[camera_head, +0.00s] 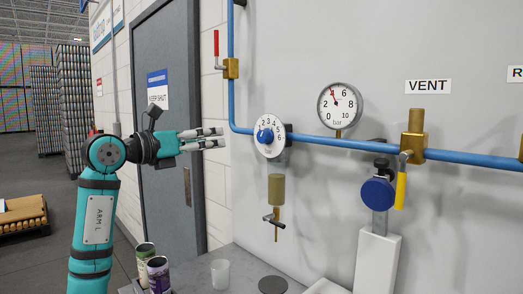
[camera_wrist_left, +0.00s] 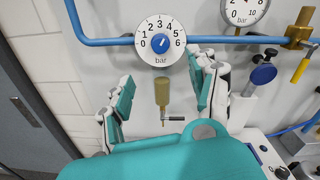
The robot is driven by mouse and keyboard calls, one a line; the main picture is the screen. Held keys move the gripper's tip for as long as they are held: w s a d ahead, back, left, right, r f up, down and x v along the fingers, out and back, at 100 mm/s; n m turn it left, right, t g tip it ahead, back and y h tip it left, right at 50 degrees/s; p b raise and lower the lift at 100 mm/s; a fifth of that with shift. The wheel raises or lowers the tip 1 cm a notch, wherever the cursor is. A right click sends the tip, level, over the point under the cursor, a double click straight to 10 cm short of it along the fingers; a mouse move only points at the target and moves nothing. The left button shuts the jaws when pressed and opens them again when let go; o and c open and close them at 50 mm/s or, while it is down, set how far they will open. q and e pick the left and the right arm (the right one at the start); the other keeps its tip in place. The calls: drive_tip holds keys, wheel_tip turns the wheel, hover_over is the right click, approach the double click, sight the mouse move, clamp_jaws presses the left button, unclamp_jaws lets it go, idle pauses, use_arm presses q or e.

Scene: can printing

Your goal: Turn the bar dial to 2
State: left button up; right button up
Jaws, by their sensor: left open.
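The bar dial (camera_head: 268,136) is a white round plate numbered 0 to 6 with a blue knob in its centre, mounted on the blue pipe at the wall. It also shows in the left wrist view (camera_wrist_left: 159,41), near the top middle. I cannot tell surely which number its knob points to. My left gripper (camera_head: 222,138) is left of the dial in the head view, apart from it, fingers pointing towards it. In the left wrist view, the open fingers (camera_wrist_left: 162,70) stand wide apart, with the dial above and between their tips. They hold nothing. My right gripper is not in view.
A pressure gauge (camera_head: 340,106) with a red needle, between 2 and 4, hangs right of the dial. A brown cylinder with a small tap (camera_head: 276,190) hangs below the dial. Cans (camera_head: 158,274) and a cup (camera_head: 220,273) stand on the counter. A red-handled valve (camera_head: 231,68) is upper left.

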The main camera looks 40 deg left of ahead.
use_arm(q)
drive_tip(key=p, duration=0.8)
approach(261, 137)
drive_tip(key=w, duration=0.8)
drive_tip(key=shift+w+d+r, duration=0.2)
drive_tip(key=shift+w, duration=0.2)
drive_tip(key=shift+w+f, duration=0.15)
drive_tip(key=shift+w, duration=0.4)
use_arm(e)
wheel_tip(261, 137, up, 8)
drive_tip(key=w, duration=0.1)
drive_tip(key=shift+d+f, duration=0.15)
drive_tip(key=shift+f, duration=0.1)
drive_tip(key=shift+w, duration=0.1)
use_arm(q)
drive_tip(key=shift+s, duration=0.1)
drive_tip(key=c, duration=1.1)
